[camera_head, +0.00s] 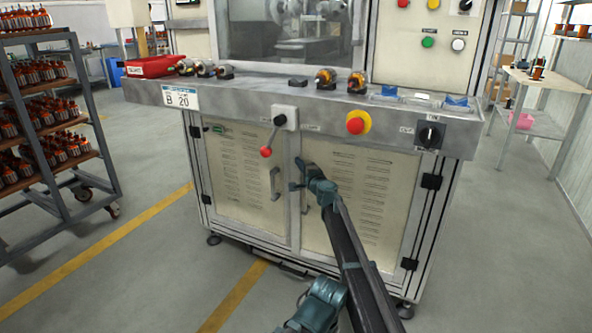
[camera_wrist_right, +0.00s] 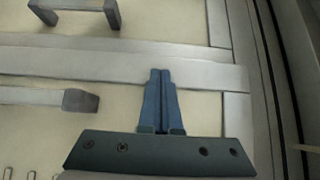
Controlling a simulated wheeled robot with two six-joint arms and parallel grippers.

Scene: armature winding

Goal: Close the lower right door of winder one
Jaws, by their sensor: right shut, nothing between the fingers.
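Winder one is the large cream and grey machine, and its lower right door (camera_head: 375,200) is a louvred cream panel hinged on the right. The door looks flush or nearly flush with the frame; I cannot tell whether a small gap remains. My right gripper (camera_head: 298,174) is shut and empty at the door's left edge, near the grey middle post. It partly hides the door's handle. In the right wrist view the shut fingers (camera_wrist_right: 160,75) lie over the post (camera_wrist_right: 90,66), beside a grey handle bar (camera_wrist_right: 45,97). Contact is unclear. My left gripper is not in view.
The lower left door (camera_head: 238,180) looks shut. Above are a ledge with a red-knobbed lever (camera_head: 266,152), a red and yellow button (camera_head: 357,122) and a black rotary switch (camera_head: 430,135). The floor in front is open.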

